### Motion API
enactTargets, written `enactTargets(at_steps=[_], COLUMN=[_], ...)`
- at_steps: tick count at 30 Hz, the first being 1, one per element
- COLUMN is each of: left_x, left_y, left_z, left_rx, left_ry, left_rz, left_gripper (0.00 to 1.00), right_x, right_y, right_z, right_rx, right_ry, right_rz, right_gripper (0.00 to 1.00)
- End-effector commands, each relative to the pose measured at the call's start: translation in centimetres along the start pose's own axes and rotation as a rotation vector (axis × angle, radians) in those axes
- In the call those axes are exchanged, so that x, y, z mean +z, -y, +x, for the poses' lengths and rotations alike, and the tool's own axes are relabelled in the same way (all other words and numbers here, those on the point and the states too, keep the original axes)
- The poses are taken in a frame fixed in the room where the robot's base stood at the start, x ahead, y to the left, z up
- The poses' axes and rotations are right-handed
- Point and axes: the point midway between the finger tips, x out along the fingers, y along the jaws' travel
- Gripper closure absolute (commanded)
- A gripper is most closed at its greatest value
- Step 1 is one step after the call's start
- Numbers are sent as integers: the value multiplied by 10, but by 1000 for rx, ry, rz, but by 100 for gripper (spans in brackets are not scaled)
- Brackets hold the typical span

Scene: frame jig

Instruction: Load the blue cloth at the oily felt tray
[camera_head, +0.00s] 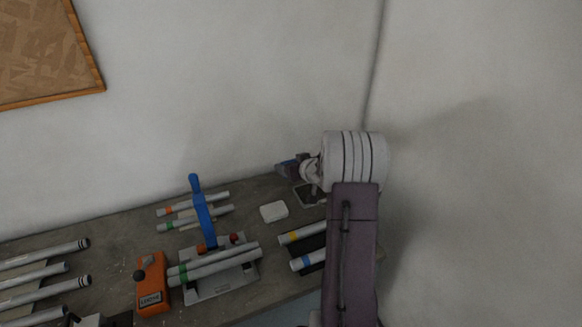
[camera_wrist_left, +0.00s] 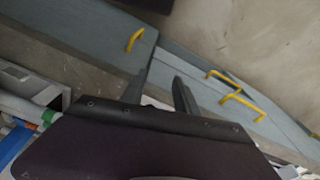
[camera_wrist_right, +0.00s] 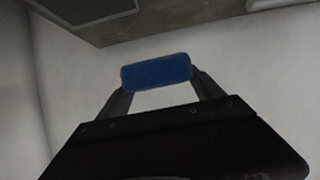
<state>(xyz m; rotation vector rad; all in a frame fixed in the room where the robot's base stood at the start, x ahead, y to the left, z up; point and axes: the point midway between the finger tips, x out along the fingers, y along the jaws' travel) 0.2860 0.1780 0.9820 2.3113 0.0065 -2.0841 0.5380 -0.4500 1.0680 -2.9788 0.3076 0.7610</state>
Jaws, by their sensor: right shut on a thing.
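The blue cloth (camera_wrist_right: 156,72) is a small rounded pad between the two fingertips of my right gripper (camera_wrist_right: 158,78). In the head view the cloth (camera_head: 288,163) is a small blue patch at that gripper, held above the bench's back right. A small dark tray with a pale rim, which looks like the oily felt tray (camera_head: 299,196), stands just below and is partly covered by my right arm. What looks like this tray also shows at the top of the right wrist view (camera_wrist_right: 120,12). My left gripper (camera_wrist_left: 165,75) is open and empty.
A white block (camera_head: 273,211) lies left of the tray. Marked tubes, a metal jig with a blue lever (camera_head: 203,212) and an orange device (camera_head: 152,283) occupy the grey bench. Walls close off the back and right. The left wrist view shows yellow handles (camera_wrist_left: 242,104) on grey fronts.

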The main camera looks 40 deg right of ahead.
Motion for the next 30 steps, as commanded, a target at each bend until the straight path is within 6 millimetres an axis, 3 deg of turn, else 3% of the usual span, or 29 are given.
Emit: enactTargets(at_steps=[3, 5, 10, 16, 23, 30], left_x=[0, -2, -4, -6, -6, -4], left_y=[0, 0, -1, -1, -1, -1], left_z=[-4, -18, -43, -58, -56, -37], left_rx=[0, 0, 0, 0, 0, 0], left_ry=[0, 0, 0, 0, 0, 0], left_rz=[0, 0, 0, 0, 0, 0], left_gripper=[64, 64, 64, 64, 64, 64], right_x=[-9, -10, 9, 33, 38, 55], right_y=[3, -6, -36, -64, -69, -69], right_z=[2, 1, -3, -11, -11, -2], right_rx=[-40, -54, -36, 15, 27, 26], right_ry=[-1, 4, 5, 2, -2, -1], right_rz=[-25, -27, -14, 11, 13, 14], right_gripper=[62, 62, 62, 62, 62, 62])
